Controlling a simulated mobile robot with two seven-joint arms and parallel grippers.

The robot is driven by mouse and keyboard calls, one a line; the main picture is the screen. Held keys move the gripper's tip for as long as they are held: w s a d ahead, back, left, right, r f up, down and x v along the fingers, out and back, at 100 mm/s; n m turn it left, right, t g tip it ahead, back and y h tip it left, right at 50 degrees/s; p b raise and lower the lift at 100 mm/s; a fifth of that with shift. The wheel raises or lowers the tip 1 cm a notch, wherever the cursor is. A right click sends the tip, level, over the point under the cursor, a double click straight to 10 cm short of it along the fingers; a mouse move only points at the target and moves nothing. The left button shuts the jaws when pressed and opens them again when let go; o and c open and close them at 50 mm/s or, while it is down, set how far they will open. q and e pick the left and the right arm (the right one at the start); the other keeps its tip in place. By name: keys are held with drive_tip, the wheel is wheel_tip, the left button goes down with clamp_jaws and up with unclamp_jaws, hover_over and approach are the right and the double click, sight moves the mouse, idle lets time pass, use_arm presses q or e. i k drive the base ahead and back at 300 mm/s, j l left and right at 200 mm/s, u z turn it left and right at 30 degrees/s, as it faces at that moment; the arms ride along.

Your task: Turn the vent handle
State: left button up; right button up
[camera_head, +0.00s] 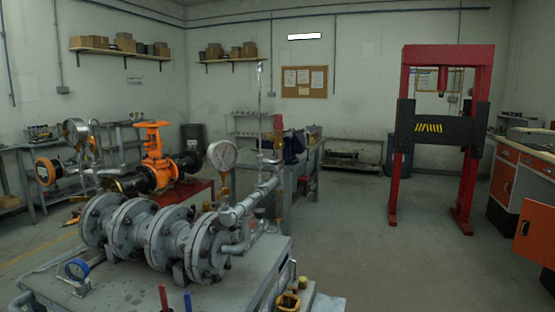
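A grey flanged pipe assembly (165,238) lies on a grey bench (225,290) in the near left. A thin side pipe (262,192) rises from its right end, with a pressure gauge (222,154) beside it. A small orange-brown lever-like part (278,128) stands upright near the top of this pipework; I cannot tell whether it is the vent handle. Behind it is an orange gate valve (154,145) with a handwheel on top, on a dark pipe (130,183). Neither of my grippers is in view.
A small blue gauge (77,269) lies at the bench's left. Red (163,297) and blue (188,302) tool handles stand at its front edge. A red press frame (481,130) and orange-fronted cabinets (503,182) stand right. Open floor (395,260) lies between bench and press.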

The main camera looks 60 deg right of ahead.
sight(275, 162)
drive_tip(key=k+l+u, duration=0.1)
drive_tip(key=l, duration=0.25)
drive_tip(key=k+l+u, duration=0.1)
drive_tip(key=l, duration=0.3)
drive_tip(key=l+u, duration=0.15)
drive_tip(key=l, duration=0.6)
